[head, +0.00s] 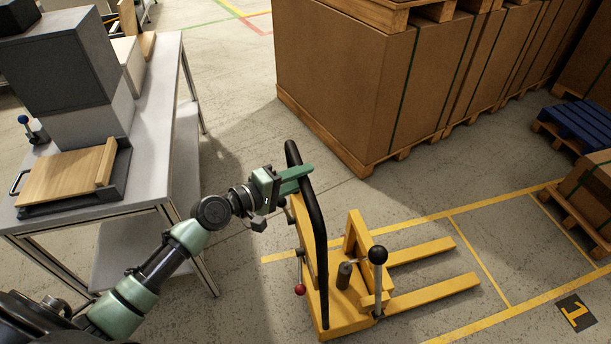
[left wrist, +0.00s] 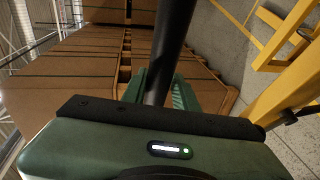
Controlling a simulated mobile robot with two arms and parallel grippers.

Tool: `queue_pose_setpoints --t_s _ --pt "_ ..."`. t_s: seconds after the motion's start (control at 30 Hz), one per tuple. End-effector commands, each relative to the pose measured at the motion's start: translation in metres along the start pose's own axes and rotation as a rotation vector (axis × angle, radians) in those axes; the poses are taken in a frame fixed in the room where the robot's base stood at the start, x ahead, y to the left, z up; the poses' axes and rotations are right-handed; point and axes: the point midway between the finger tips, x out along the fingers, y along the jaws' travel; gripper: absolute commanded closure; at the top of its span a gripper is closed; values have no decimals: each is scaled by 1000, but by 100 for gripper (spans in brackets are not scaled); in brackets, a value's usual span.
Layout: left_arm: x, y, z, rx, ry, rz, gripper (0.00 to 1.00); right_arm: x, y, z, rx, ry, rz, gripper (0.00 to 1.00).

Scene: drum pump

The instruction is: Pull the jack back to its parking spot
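The yellow pallet jack (head: 345,305) stands on the floor in the middle of the head view, with its two forks (head: 430,293) pointing right. It has a long black handle bar (head: 318,235), a lever with a black knob and a lever with a red knob. My left gripper (head: 298,178) is at the upper part of the handle bar. In the left wrist view the black bar (left wrist: 170,50) runs between the green fingers, which are closed on it. Yellow floor lines (head: 480,255) and a black plate with a yellow 1 (head: 575,312) mark a bay around the forks. My right gripper is not seen.
A grey table (head: 155,120) with boxes and a wooden board stands at the left, close to my left arm. Large brown cartons on pallets (head: 345,85) stand behind the jack. A blue pallet (head: 580,125) lies at the right. Bare floor lies between table and jack.

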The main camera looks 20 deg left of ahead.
Motion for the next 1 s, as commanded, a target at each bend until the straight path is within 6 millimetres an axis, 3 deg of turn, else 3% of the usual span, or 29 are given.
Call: queue_pose_setpoints --t_s 0.43,0.8,1.0 --pt "-5 -2 -1 0 2 -1 53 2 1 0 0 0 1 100" --pt "-64 -5 -1 0 3 -3 53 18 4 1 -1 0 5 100" --pt "-79 -2 -1 0 4 -1 53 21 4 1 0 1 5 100"
